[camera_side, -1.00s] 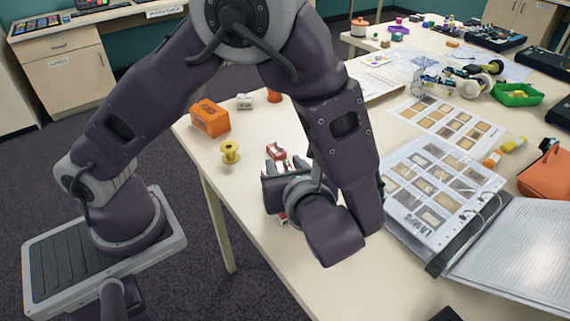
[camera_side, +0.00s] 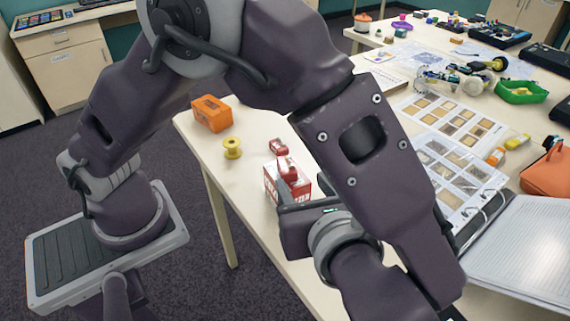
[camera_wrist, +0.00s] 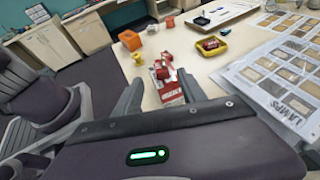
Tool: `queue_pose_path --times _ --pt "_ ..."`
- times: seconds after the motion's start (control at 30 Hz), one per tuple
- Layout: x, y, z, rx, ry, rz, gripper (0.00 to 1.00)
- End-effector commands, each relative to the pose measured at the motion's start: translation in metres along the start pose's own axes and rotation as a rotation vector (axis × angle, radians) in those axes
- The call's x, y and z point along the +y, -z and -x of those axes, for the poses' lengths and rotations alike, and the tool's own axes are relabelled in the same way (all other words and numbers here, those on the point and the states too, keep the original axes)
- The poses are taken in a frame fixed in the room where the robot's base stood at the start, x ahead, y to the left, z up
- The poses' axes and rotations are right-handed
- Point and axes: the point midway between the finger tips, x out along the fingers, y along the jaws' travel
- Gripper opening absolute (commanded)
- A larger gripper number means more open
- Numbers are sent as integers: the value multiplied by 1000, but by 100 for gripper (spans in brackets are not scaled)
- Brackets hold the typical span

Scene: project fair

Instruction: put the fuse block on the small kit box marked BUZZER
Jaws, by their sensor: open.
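A small red-and-white kit box (camera_side: 272,186) stands near the table's left edge; it also shows in the wrist view (camera_wrist: 172,97). Its lettering is too small to read surely. A red block, seemingly the fuse block (camera_side: 287,168), rests on top of the box; it also shows in the wrist view (camera_wrist: 164,72). My gripper (camera_side: 296,203) is open, on the near side of the box, with its fingers pointing towards it. In the wrist view the box stands beyond and between the fingertips (camera_wrist: 159,80), and nothing is held.
Another small red-and-white item (camera_side: 278,146) lies just behind the box. A yellow spool (camera_side: 232,149) and an orange box (camera_side: 211,114) stand further back left. An open binder (camera_side: 520,245) and printed sheets (camera_side: 445,120) cover the right side. The table's left edge is close.

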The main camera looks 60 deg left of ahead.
Motion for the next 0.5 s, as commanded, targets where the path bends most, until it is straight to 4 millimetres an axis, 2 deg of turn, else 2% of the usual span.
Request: queue_pose_path --times 0.13,0.23,0.37,0.5 --pt "3 -10 -5 40 -32 42 48" --pt "20 -39 -26 189 -147 208 48" --pt "64 -77 -51 466 -365 598 48" --pt "110 -98 -55 741 -574 1138 48"
